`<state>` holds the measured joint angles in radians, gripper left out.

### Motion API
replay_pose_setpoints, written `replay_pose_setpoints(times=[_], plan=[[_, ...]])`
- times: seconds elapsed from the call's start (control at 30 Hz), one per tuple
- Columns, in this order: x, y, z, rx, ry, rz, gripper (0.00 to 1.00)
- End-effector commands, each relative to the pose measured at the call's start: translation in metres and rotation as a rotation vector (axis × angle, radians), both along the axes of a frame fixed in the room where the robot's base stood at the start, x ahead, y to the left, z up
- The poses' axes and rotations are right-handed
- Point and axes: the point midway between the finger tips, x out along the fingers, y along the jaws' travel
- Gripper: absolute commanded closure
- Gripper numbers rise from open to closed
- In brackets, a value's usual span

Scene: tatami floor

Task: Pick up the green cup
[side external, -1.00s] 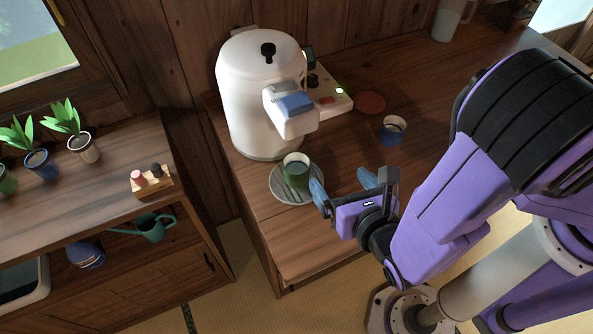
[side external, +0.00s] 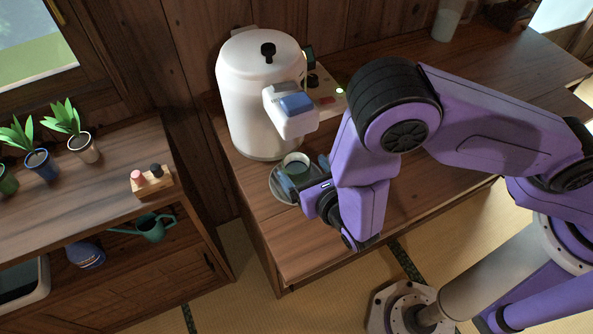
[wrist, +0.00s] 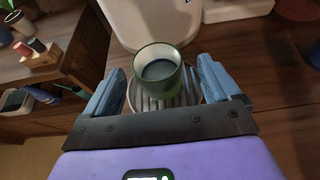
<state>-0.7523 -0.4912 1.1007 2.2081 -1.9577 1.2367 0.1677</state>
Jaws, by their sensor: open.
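The green cup (side external: 296,164) stands upright on a round slatted tray (side external: 275,184) in front of the white dispenser. In the wrist view the cup (wrist: 158,72) is between the two blue fingers and a little beyond them, with dark contents or a dark inside. My gripper (side external: 305,178) is open, at the near side of the cup, with a finger on either side. In the wrist view the gripper (wrist: 162,92) shows gaps between the cup and both fingers. The cup's lower part is mostly hidden by my gripper in the side view.
The white dispenser (side external: 258,95) rises right behind the cup, its spout (side external: 293,110) overhanging near it. A lower shelf unit (side external: 100,185) with potted plants, a small peg block (side external: 152,180) and a green watering can (side external: 152,228) stands left. The counter's near end is clear.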

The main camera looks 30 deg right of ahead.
Motion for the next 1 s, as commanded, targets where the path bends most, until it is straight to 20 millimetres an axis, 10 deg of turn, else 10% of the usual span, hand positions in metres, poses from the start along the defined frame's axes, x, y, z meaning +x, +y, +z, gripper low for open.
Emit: replay_pose_setpoints(times=[0.8, 1.0], plan=[[0.054, 0.003, -0.019, -0.001, 0.001, -0.001, 0.10], [0.054, 0.003, -0.019, -0.001, 0.001, -0.001, 0.69]])
